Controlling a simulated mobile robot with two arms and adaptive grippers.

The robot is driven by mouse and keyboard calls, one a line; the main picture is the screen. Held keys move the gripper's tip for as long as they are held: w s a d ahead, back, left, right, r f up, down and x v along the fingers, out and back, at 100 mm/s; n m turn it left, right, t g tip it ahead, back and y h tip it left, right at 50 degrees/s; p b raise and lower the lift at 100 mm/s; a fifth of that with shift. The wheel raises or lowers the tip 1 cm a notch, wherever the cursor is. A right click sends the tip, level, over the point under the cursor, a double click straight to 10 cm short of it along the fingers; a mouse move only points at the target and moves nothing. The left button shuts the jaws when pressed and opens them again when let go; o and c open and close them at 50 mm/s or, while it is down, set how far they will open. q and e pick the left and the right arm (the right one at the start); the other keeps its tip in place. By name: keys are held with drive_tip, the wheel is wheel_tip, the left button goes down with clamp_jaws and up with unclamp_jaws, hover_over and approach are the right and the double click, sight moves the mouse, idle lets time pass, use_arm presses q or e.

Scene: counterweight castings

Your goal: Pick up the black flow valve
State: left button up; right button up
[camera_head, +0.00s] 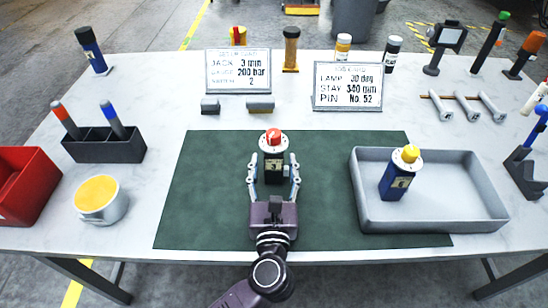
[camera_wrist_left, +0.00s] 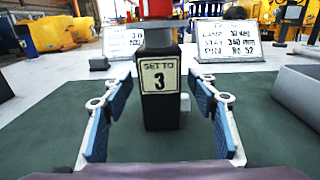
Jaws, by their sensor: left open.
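The black flow valve (camera_head: 273,168) stands upright on the green mat (camera_head: 200,200). It has a red knob on a pale dial and a label reading "SET TO 3"; in the left wrist view the valve (camera_wrist_left: 159,100) stands ahead, its top cut off. My left gripper (camera_head: 274,178) is open, its fingers to either side of the valve, with visible gaps. The wrist view shows the blue-padded fingers (camera_wrist_left: 160,105) with the valve between or just beyond their tips; I cannot tell exactly how deep. My right gripper is not in view.
A grey tray (camera_head: 440,213) at right holds a blue valve (camera_head: 400,175) with a yellow knob. Two sign boards (camera_head: 238,72) (camera_head: 347,87) stand behind the mat.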

use_arm(q)
drive_tip(key=shift+w, duration=0.25)
drive_tip(key=c, duration=1.4)
drive_tip(key=shift+r, duration=0.1)
clamp_jaws()
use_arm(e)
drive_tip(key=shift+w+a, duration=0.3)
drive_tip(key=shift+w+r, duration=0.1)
